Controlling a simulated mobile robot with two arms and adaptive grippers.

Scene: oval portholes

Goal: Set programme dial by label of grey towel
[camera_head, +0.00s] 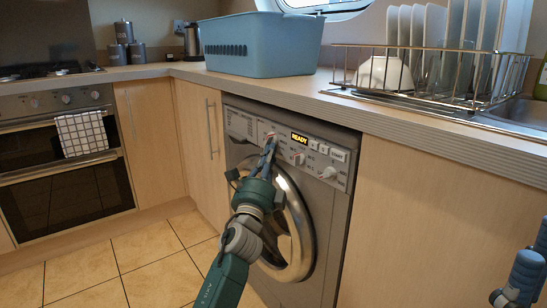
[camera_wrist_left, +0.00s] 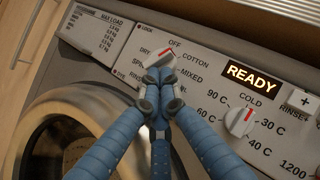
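The washing machine (camera_head: 325,230) has a programme dial (camera_wrist_left: 158,60), white with a red mark. Labels around it include OFF, COTTON, MIXED, DRY and SPIN. The mark lies on the dial's upper side, toward OFF and COTTON; I cannot tell exactly which label it points to. My left gripper (camera_head: 268,150) is at this dial; its blue fingers converge, with their grey tips (camera_wrist_left: 160,82) together against the dial, partly covering it. My right gripper (camera_head: 517,282) is partly in view at the lower right, away from the machine. No grey towel is visible.
The temperature dial (camera_wrist_left: 241,121) and lit READY display (camera_head: 299,138) are right of the programme dial. The round door (camera_head: 300,225) is below. A blue basket (camera_head: 262,45) and dish rack (camera_head: 430,85) stand on the counter. A white checked towel (camera_head: 82,133) hangs on the oven.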

